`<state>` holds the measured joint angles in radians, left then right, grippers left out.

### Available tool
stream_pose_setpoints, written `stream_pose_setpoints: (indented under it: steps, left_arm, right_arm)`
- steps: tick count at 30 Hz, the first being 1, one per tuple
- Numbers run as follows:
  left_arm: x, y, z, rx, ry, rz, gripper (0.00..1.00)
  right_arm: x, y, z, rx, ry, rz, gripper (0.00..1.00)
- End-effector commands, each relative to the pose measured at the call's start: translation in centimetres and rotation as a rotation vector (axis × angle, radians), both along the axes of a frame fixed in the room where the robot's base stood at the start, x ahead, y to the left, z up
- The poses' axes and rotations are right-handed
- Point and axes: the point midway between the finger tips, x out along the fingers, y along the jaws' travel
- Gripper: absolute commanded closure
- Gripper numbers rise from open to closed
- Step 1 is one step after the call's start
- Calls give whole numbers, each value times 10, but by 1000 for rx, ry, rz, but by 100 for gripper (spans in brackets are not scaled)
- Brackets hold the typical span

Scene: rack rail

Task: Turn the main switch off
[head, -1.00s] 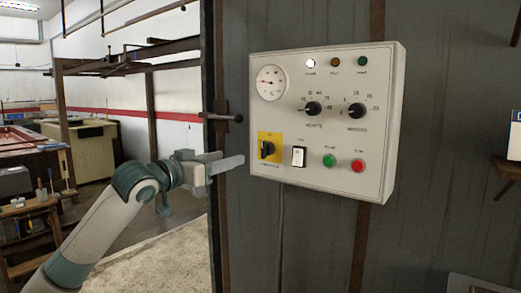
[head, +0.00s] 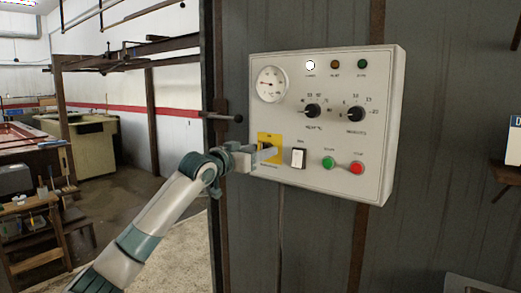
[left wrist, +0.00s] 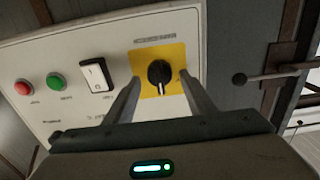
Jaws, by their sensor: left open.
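The main switch is a black rotary knob on a yellow plate (head: 264,140) at the lower left of a white control panel (head: 330,85). My left gripper (head: 268,153) is in front of the plate and hides much of the knob in the head view. In the left wrist view the knob (left wrist: 159,73) sits between my two open fingers, one on either side of it. Whether the fingers touch the knob I cannot tell. My right gripper is not in view.
A white rocker switch (head: 298,158), a green button (head: 329,162) and a red button (head: 357,168) lie right of the knob. Two black dials and a gauge (head: 271,84) sit above. A door handle (head: 222,117) sticks out left of the panel.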

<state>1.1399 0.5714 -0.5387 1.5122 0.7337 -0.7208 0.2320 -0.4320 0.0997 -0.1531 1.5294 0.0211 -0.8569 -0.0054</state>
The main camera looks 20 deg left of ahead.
Motion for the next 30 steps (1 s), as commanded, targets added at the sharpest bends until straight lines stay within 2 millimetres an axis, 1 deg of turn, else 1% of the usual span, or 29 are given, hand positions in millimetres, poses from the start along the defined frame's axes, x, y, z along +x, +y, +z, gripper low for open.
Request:
stream_pose_setpoints:
  steps: [4, 12, 13, 14, 15, 17, 18, 30]
  left_arm:
    - [5, -2, 0, 0, 0, -1, 50]
    - [6, -2, -1, 1, 0, 0, 50]
    - [6, -2, 0, 1, 0, 0, 55]
    - [6, -2, -1, 1, 0, 0, 62]
    - [6, -2, 0, 1, 0, 0, 71]
    - [6, -2, 0, 1, 0, 0, 86]
    - [6, -2, -1, 1, 0, 0, 90]
    - [6, -3, 1, -29, 11, -1, 90]
  right_arm:
    - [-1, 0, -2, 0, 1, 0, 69]
    - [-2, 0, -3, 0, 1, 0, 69]
    - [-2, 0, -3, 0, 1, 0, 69]
    - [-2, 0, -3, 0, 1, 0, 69]
    - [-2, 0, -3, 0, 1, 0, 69]
    - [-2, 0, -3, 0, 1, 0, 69]
    - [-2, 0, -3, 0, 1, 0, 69]
    - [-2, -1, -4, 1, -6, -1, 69]
